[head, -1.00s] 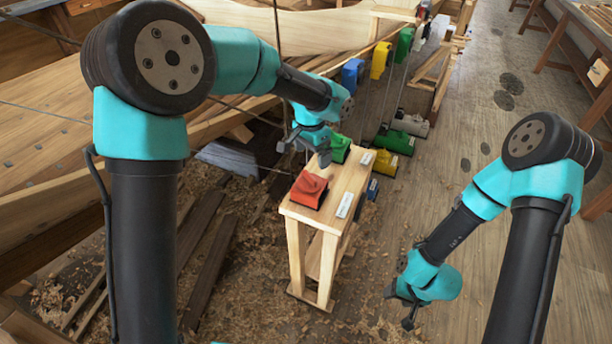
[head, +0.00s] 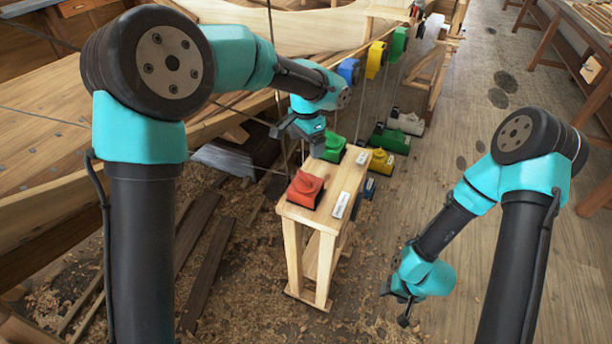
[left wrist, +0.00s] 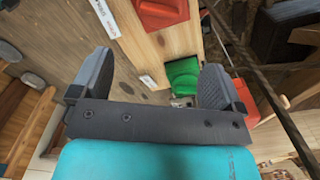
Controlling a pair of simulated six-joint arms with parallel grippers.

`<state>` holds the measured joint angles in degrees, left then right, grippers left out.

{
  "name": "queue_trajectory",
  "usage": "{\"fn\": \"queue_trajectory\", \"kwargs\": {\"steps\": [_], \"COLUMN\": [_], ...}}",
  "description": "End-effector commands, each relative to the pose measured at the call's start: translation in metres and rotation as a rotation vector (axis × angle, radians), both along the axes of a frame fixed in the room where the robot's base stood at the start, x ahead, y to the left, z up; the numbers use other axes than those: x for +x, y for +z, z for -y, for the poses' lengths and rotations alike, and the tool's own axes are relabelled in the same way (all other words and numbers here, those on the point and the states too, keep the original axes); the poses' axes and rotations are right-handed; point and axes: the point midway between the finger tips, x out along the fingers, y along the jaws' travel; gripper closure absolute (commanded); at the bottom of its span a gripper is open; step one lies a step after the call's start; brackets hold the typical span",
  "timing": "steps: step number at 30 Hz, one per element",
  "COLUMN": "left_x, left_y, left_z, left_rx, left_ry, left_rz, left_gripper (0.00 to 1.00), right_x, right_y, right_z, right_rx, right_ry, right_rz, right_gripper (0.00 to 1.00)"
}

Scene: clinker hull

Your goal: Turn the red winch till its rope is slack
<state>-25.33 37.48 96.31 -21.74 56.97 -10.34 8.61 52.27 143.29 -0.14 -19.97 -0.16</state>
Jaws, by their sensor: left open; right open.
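The red winch (head: 305,189) sits on the near end of a narrow wooden stand (head: 325,211). A thin rope or line rises near it; I cannot tell whether it is taut. My left gripper (head: 280,135) is open and empty, above and behind the red winch. In the left wrist view the red winch (left wrist: 160,12) is at the top edge, beyond the open fingers (left wrist: 157,82). A green winch (left wrist: 183,75) shows between the fingers, and in the head view (head: 334,146) it is behind the red one. My right gripper (head: 396,304) is open and empty, low right of the stand.
White labels (head: 341,205) lie beside the winches. Blue (head: 349,70), yellow (head: 375,60) and green (head: 399,43) blocks hang along the hull edge. More coloured winches, including a white one (head: 405,123), stand behind.

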Motion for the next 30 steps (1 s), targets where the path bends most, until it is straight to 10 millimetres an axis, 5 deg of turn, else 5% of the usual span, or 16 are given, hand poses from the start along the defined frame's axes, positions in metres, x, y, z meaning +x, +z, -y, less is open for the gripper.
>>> {"fn": "queue_trajectory", "kwargs": {"steps": [21,30], "left_x": [-0.001,0.0], "left_y": [-0.121,-0.138], "left_z": [0.0,0.0], "left_rx": [0.001,0.0], "left_ry": [0.0,0.0], "left_rz": [-0.003,-0.001], "left_gripper": [0.06,0.06], "right_x": [0.0,0.0], "right_y": [0.0,0.0], "right_z": [0.0,0.0], "right_rx": [0.0,0.0], "right_ry": [0.0,0.0], "right_rz": [0.0,0.0], "right_gripper": [0.43,0.43]}}
